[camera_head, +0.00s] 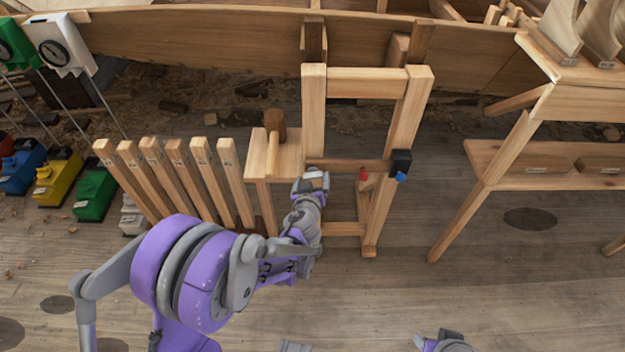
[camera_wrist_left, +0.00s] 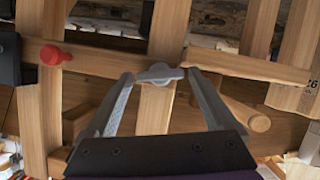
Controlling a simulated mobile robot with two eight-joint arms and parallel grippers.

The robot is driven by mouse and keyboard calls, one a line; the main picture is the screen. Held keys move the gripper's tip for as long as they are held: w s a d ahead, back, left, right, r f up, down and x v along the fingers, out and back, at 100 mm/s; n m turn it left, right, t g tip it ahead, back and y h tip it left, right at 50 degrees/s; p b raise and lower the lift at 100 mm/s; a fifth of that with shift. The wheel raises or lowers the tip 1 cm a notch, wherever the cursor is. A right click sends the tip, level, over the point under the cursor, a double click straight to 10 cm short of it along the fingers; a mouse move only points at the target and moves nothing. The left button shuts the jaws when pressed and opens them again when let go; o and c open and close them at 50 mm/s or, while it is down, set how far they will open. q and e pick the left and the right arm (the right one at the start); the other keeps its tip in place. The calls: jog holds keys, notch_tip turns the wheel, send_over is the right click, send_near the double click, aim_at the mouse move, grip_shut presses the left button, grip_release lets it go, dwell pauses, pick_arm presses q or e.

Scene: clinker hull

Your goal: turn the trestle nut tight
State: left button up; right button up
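The trestle nut is a grey wing nut (camera_wrist_left: 160,74) on a wooden bar of the trestle (camera_head: 314,120), in the middle of the left wrist view. My left gripper (camera_wrist_left: 159,77) is open, with one finger on each side of the nut's wings. The fingertips are very close to the wing ends; I cannot tell whether they touch. In the head view my left gripper (camera_head: 312,180) is at the trestle's lower crossbar, and its hand hides most of the nut. Only a bit of my right arm shows at the bottom edge; its gripper is out of view.
A red knob (camera_head: 363,174) and a black block (camera_head: 400,163) sit on the trestle to the right. A mallet (camera_head: 274,135) stands on a small wooden stand to the left, beside several slanted wooden posts (camera_head: 180,170). A bench (camera_head: 560,165) stands right; the floor in front is mostly clear.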

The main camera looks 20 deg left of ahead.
pick_arm(q)
jog(key=c, duration=1)
jog(key=shift+c, duration=0.2)
jog(key=shift+d+r+m+y+p, duration=0.15)
jog(key=shift+m+y+p, duration=0.35)
jog(key=shift+m, duration=0.3)
jog(key=shift+m+y, duration=0.4)
jog(key=shift+m, duration=0.1)
jog(key=shift+d+m+g+y+p, duration=0.15)
jog(key=shift+m+g+y+p, duration=0.2)
jog(key=shift+m+y, duration=0.35)
jog(key=shift+f+m+y, duration=0.2)
jog(key=shift+m+y, duration=0.3)
jog(key=shift+m, duration=0.6)
